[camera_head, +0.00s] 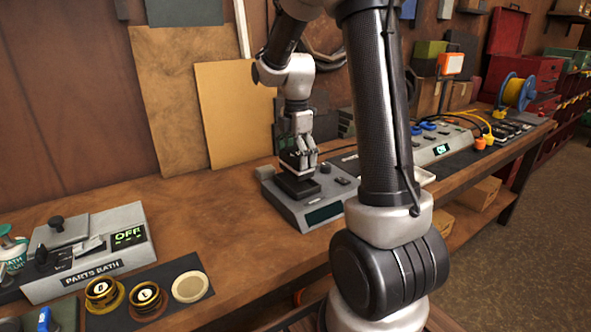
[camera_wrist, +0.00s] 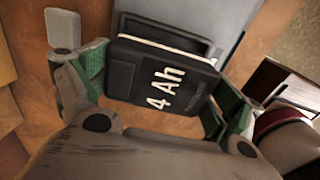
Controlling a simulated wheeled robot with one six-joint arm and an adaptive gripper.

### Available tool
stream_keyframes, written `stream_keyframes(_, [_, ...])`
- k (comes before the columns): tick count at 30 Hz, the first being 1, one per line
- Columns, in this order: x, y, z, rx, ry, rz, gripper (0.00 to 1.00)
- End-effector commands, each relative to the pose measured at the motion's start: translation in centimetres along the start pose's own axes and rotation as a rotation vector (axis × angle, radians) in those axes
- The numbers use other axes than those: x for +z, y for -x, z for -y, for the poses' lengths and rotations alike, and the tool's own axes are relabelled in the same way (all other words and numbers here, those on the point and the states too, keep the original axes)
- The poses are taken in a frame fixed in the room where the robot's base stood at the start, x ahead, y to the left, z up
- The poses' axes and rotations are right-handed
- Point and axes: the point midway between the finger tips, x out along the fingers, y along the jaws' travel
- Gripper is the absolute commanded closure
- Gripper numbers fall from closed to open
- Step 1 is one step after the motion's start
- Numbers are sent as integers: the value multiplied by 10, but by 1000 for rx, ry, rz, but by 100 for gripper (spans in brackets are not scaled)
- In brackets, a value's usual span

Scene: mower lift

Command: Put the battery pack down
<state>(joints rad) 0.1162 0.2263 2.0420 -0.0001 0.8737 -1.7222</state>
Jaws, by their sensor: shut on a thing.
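The battery pack (camera_wrist: 160,75) is a black block marked "4 Ah" with a pale line along its upper edge, between the two fingers of my gripper (camera_wrist: 155,95) in the wrist view. In the head view my gripper (camera_head: 299,160) points down over a grey bench device (camera_head: 318,207) with a dark display and a black pad. The dark pack (camera_head: 291,162) shows partly between the fingers, above the black pad (camera_head: 297,186). I cannot tell whether the pack touches the pad. The grey device also shows behind the pack in the wrist view (camera_wrist: 215,18).
A parts bath (camera_head: 88,250) stands at the left, with several round pieces on a dark mat (camera_head: 197,262) before it. A grey unit with a lit display (camera_head: 440,148) and cables stands at the right. Bare wooden bench (camera_head: 210,215) lies left of the device.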

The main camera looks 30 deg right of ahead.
Motion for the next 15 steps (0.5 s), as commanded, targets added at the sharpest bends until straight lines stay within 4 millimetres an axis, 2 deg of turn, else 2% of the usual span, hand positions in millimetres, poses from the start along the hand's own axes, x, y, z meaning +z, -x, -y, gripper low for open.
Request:
stream_keyframes(9, [0, -37, 0, -1, 0, 0, 47])
stream_keyframes(15, [0, -37, 0, 1, -1, 0, 47])
